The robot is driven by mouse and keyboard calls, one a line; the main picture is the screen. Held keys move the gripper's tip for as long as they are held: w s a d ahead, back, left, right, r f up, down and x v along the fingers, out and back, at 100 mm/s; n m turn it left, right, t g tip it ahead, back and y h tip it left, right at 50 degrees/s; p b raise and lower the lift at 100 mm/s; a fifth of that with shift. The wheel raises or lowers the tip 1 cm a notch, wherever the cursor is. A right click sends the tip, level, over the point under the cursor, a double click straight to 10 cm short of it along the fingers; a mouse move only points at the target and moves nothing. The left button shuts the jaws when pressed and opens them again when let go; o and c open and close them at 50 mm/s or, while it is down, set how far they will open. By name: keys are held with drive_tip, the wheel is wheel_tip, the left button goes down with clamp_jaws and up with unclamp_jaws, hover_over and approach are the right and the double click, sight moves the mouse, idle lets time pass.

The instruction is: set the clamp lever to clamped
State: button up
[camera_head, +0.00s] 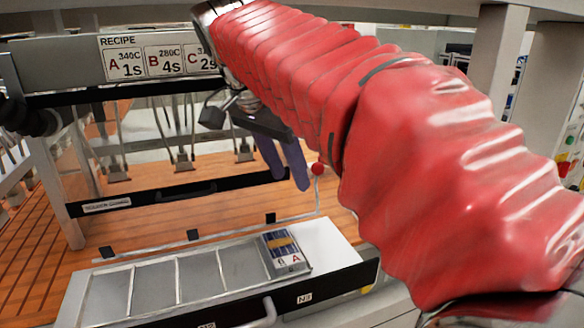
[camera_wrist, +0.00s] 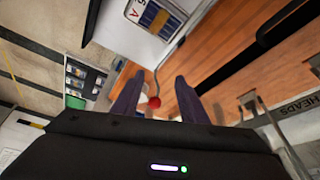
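The clamp lever (camera_head: 317,185) is a thin pale rod with a red ball knob (camera_head: 318,169) on top. It stands at the right end of a long pale bar (camera_head: 190,238) behind the tray. My gripper (camera_head: 287,184) has two purple-grey fingers pointing down, just left of the knob in the head view. In the wrist view the fingers (camera_wrist: 158,80) are spread, and the red knob (camera_wrist: 154,102) shows between them, nearer the left finger. I cannot tell whether the knob is truly between the fingers or beyond them. I see no contact.
A tray (camera_head: 100,272) with several compartments holds a blue panel card (camera_head: 281,253) marked A at its right end. A black guard bar (camera_head: 150,195) with a handle crosses behind. A recipe sign (camera_head: 160,58) hangs above.

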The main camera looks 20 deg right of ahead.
sight(317, 164)
drive_tip(key=w+d, duration=0.1)
drive_tip(key=d, duration=0.1)
drive_tip(key=w+d, duration=0.1)
drive_tip(key=d, duration=0.1)
drive_tip(key=w+d, duration=0.1)
drive_tip(key=d, duration=0.1)
drive_tip(key=shift+d, duration=0.35)
drive_tip(key=shift+x, duration=0.9)
drive_tip(key=shift+w+d+f, duration=0.1)
drive_tip(key=shift+d+f, duration=0.15)
drive_tip(key=shift+f, duration=0.3)
drive_tip(key=shift+c, duration=0.3)
clamp_jaws()
